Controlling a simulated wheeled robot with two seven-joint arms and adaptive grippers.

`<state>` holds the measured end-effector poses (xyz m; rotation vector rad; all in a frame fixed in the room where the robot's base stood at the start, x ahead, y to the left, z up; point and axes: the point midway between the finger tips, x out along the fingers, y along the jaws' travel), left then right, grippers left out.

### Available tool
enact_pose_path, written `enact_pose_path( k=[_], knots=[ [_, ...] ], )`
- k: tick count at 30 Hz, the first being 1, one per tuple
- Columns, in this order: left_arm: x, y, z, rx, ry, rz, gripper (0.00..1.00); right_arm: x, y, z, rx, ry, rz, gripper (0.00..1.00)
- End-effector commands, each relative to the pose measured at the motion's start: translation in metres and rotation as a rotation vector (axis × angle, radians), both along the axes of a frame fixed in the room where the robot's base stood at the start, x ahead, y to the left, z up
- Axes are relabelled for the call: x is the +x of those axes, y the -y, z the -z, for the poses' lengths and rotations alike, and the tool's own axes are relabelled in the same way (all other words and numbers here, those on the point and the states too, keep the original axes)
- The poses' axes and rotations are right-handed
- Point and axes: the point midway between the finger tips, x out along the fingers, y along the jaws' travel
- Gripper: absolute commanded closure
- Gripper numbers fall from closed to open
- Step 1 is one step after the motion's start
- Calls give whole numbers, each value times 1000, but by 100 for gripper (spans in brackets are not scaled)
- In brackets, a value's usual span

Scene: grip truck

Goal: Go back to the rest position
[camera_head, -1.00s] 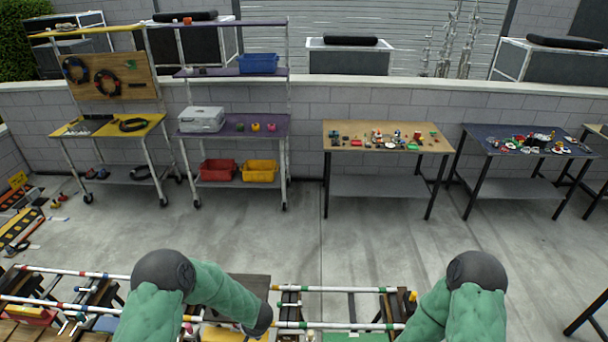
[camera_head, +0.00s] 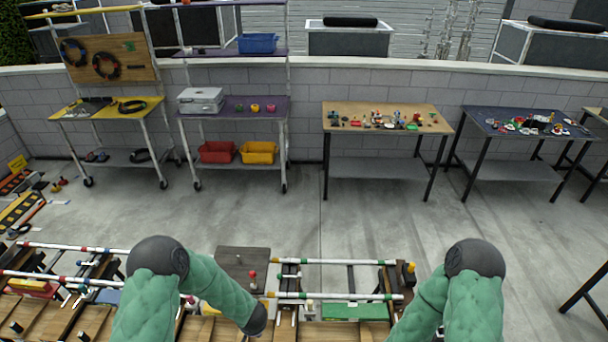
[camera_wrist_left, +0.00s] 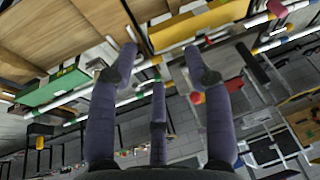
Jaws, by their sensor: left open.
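My left gripper (camera_wrist_left: 160,62) shows in the left wrist view with its purple-grey fingers spread apart and nothing between them. Its fingers point toward the wooden deck and the white rails in front of me.
The wooden truck deck (camera_head: 230,332) with white rails (camera_head: 335,261) lies under my arms. A green case (camera_head: 355,311) sits there at the middle right. Beyond a clear concrete floor (camera_head: 270,215) stand a shelf cart (camera_head: 230,105) and a wooden table (camera_head: 385,118).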

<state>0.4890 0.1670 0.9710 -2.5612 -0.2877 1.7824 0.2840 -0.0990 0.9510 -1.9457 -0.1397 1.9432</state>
Motion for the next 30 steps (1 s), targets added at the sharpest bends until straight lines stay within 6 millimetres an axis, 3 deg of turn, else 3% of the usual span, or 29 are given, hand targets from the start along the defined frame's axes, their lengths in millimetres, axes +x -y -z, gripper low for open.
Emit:
enact_pose_path(
  k=[1, 8, 18, 24, 30],
  knots=[
    [-6, 1, 19, -14, -4, 2, 50, 0, 0, 16, 0, 0, 0, 50],
    [-41, 12, 88, -119, -32, 12, 50, 1, 0, 71, 0, 1, 0, 50],
    [-116, 38, 181, -318, -139, 8, 50, 1, 0, 153, 0, 1, 0, 50],
    [-165, 55, 222, -429, -230, -3, 50, 1, 0, 196, 0, 1, 0, 50],
    [-197, 66, 240, -496, -295, -14, 50, 1, 0, 219, 0, 1, 0, 50]
  ],
)
